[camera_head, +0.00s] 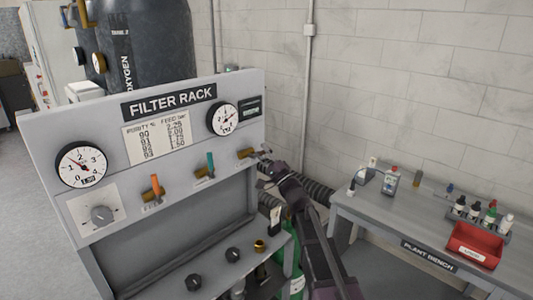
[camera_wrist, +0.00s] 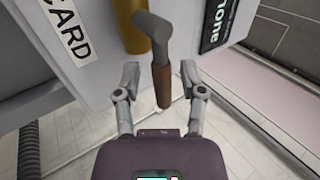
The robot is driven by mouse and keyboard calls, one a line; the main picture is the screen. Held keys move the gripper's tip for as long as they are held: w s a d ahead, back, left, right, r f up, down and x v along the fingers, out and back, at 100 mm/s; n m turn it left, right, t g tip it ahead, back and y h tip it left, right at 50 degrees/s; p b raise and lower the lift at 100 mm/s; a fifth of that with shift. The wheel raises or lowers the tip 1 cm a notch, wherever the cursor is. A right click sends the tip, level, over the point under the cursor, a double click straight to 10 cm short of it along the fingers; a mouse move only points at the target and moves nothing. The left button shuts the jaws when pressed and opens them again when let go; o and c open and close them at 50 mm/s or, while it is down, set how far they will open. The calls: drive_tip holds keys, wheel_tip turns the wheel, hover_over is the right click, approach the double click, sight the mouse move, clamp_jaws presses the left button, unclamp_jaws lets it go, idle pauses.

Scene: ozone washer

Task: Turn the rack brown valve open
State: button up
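The filter rack (camera_head: 172,92) stands at the left in the head view, with a row of brass valves on its front. The rightmost valve (camera_head: 246,153) is beside my gripper (camera_head: 265,160); its handle is hard to make out there. In the wrist view, a brass valve body (camera_wrist: 131,25) carries a grey lever with a brown grip (camera_wrist: 162,86). My gripper (camera_wrist: 160,75) is open, with one finger on each side of the brown grip. Gaps show between the grip and both fingers. Whether the grip is fully level with the fingertips in depth is unclear.
An orange-handled valve (camera_head: 156,187) and a teal-handled valve (camera_head: 211,162) sit left of my gripper on the rack. The plant bench (camera_head: 405,220) with bottles and a red tray (camera_head: 474,245) is at the right. A dark corrugated hose (camera_head: 318,194) runs behind my arm.

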drive_tip(key=shift+w+d, duration=0.1)
drive_tip(key=shift+d, duration=0.15)
drive_tip(key=shift+a, duration=0.1)
drive_tip(key=shift+s+f+n+g+y+p, duration=0.1)
drive_tip(key=shift+s+n+g+y+p, duration=0.2)
drive_tip(key=shift+s+n+g, duration=0.55)
drive_tip(key=s+d+f+n+g+h+b, duration=0.2)
drive_tip(key=s+f+n+g+h, duration=0.35)
drive_tip(key=f, duration=0.55)
drive_tip(key=s+d+f+n+g+h+b, duration=0.1)
drive_tip(key=s+d+f+n+g+h, duration=0.15)
drive_tip(key=s+f+g, duration=0.55)
drive_tip(key=s+d+f+h+b, duration=0.2)
drive_tip(key=s+d+f+h, duration=0.3)
drive_tip(key=d+f, duration=0.3)
drive_tip(key=s+d+f+m+g+h+b, duration=0.1)
drive_tip(key=s+d+f+h, duration=0.5)
drive_tip(key=d, duration=0.3)
drive_tip(key=shift+s+d+f+b, duration=0.25)
drive_tip(key=shift+s+f+b, duration=0.1)
drive_tip(key=shift+s+f, duration=0.55)
